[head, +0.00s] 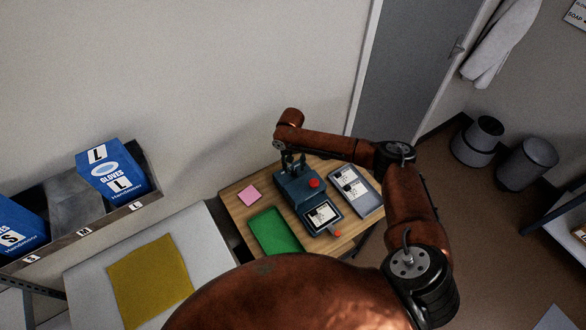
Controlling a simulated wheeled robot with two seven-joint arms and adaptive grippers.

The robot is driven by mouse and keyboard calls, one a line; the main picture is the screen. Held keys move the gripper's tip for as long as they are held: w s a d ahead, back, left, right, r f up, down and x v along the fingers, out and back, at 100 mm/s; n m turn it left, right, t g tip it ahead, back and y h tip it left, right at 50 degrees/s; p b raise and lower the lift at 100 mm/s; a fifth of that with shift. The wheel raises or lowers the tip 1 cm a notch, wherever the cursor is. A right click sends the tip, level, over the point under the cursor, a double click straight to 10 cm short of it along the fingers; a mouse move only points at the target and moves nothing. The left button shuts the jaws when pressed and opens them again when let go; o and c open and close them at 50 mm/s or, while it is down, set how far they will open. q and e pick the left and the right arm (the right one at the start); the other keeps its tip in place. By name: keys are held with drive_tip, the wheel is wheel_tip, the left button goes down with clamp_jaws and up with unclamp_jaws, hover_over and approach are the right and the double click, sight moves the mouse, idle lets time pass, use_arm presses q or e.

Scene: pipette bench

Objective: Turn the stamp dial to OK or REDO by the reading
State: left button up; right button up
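A blue-grey device (296,188) stands on a small wooden table, with a red round button (314,183) on top. At its near end lies a white card or display (322,216) with dark print too small to read. A small orange-red piece (337,234) sticks out there. My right gripper (292,165) points down at the device's far end, close to or touching it. Its dark fingers blend with the device, so I cannot tell if they hold anything. The stamp dial cannot be made out, nor its setting. My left gripper is not in view.
A grey tray (370,199) with printed cards lies right of the device. A green mat (274,232) and a pink note (249,195) lie left of it. A white table with a yellow cloth (150,280) and a glove-box shelf (140,208) stand further left.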

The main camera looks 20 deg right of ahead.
sight(294, 171)
wheel_tip(294, 171, down, 2)
drive_tip(key=shift+w+f, duration=0.1)
drive_tip(key=shift+f, duration=0.4)
drive_tip(key=c, duration=0.7)
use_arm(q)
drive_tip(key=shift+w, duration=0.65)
use_arm(e)
clamp_jaws()
